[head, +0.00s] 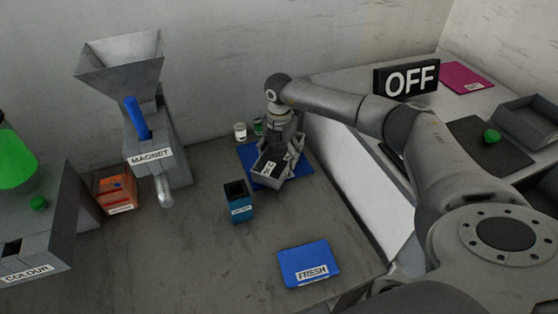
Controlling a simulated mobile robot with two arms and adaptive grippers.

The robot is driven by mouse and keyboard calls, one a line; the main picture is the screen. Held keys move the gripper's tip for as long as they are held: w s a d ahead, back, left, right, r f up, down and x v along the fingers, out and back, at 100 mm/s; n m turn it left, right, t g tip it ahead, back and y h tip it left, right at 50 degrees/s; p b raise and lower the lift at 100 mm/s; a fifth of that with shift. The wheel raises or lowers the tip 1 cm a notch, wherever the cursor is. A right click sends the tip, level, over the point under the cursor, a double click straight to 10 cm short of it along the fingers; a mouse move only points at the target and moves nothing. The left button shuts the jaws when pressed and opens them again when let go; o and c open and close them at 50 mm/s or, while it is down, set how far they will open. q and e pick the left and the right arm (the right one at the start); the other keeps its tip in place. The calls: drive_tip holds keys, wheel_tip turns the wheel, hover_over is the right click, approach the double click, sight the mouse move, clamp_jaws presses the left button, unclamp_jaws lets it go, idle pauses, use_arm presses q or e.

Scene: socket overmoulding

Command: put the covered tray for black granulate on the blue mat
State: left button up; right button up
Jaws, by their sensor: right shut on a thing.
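A small grey tray with a dark top and a partly hidden white label (268,168) is in the grip of my right gripper (283,158). The gripper comes down from above and behind and hides part of the tray. The tray is over a blue mat (246,154) near the back wall; the mat's edges show to its left and right. I cannot tell whether the tray touches the mat or is slightly above it. My left gripper is not in view.
A flat blue FRESH piece (308,262) lies at the front. A blue-black container (238,208) stands left of the tray; small jars (240,131) stand behind. The table's middle front is clear.

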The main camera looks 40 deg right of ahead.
drive_tip(key=shift+w+f, duration=0.15)
wheel_tip(320, 180, down, 2)
drive_tip(key=shift+f+p, duration=0.15)
drive_tip(key=shift+p, duration=0.4)
drive_tip(key=shift+d+f, duration=0.1)
drive_tip(key=shift+f, duration=0.3)
drive_tip(key=o, duration=1.4)
drive_tip(key=shift+f, duration=0.15)
